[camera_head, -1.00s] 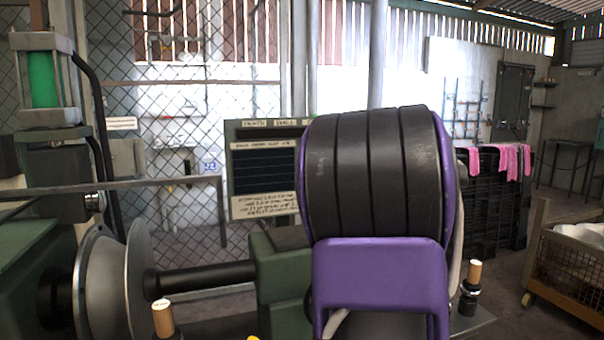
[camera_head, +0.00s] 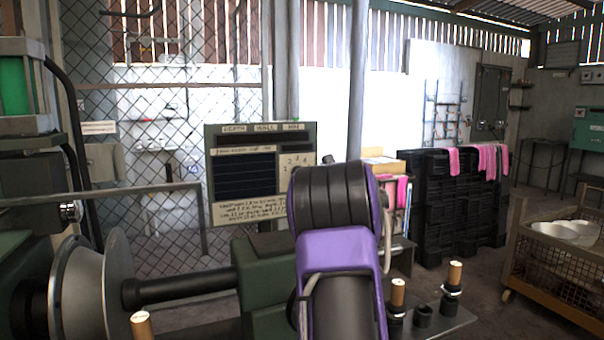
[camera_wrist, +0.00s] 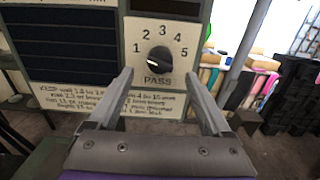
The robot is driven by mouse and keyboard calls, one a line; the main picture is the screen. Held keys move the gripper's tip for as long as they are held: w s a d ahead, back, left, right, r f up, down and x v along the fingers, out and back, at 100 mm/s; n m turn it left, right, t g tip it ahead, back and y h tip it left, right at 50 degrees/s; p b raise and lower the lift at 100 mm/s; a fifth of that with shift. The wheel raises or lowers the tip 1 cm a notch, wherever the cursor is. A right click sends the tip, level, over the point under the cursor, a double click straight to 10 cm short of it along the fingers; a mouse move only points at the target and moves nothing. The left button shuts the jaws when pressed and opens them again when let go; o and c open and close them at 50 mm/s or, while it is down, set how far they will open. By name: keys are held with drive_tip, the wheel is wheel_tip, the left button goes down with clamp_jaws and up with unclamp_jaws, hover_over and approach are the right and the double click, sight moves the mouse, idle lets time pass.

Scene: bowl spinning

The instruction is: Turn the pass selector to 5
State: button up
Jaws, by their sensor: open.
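The pass selector is a black round knob (camera_wrist: 159,60) on a pale plate with the digits 1 to 5 in an arc above it and PASS below. A white mark shows on its lower left side, below the 1. My gripper (camera_wrist: 159,75) is open and empty. In the wrist view its fingertips appear left and right of the knob and slightly low; I cannot tell their distance from it. In the head view the dial plate (camera_head: 297,161) shows at the right of the green board (camera_head: 262,130), and my arm hides the knob and gripper.
A metal spinning disc (camera_head: 88,285) and dark shaft (camera_head: 185,287) stand at lower left. Wooden-tipped tools (camera_head: 454,275) stand on a ledge to the right. Black crates (camera_head: 455,200) and a wire cart with bowls (camera_head: 560,250) are farther right. A handwritten note (camera_wrist: 80,100) lies left of the dial.

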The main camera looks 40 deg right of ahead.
drive_tip(key=shift+p+x, duration=0.5)
drive_tip(key=shift+x, duration=2.15)
clamp_jaws()
